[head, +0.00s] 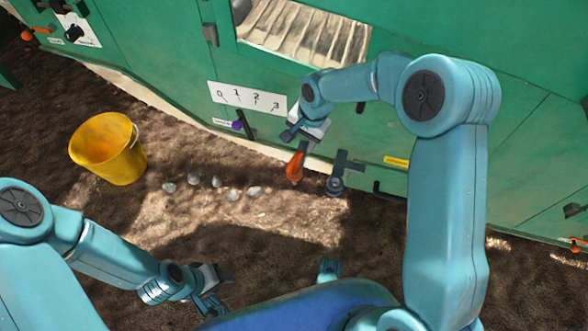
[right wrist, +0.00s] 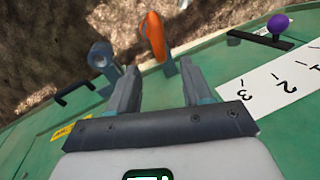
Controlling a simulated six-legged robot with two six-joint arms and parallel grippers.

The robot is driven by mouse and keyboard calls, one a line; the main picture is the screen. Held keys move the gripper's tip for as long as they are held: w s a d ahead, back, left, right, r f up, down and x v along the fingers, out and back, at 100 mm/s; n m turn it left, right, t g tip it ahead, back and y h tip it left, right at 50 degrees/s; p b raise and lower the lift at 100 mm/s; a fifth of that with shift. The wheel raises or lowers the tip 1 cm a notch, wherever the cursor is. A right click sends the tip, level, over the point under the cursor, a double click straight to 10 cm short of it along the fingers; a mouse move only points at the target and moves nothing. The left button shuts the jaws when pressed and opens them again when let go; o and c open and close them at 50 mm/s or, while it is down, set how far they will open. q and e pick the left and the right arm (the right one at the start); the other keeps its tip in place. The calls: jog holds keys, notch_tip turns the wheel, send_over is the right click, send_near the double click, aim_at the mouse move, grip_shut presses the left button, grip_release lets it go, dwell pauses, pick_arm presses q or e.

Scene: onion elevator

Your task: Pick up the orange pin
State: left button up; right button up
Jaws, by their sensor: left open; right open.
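The orange pin (head: 295,166) stands at the lower edge of the green machine, just below the tip of my right gripper (head: 303,134). In the right wrist view the orange pin (right wrist: 154,36) is ahead of the two fingers of my right gripper (right wrist: 158,84), near the middle and slightly toward the right finger. The fingers are apart with nothing between them. My left gripper (head: 216,290) is open and empty over the soil at the bottom of the head view.
A grey bracket with a ring (head: 335,184) is right of the pin. A numbered white plate (head: 247,98) and purple knob (head: 237,126) are left of it. A yellow bucket (head: 108,150) and several pale stones (head: 234,195) are on the soil. A black handle (head: 388,192) is farther right.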

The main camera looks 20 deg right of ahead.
aim_at(296, 156)
jog(key=f+b, duration=0.1)
jog(key=f, duration=0.1)
jog(key=f+b, duration=0.1)
jog(key=f, duration=0.2)
jog(key=w+a+f+b, duration=0.1)
jog(key=f, duration=0.2)
jog(key=shift+r, duration=0.15)
grip_shut()
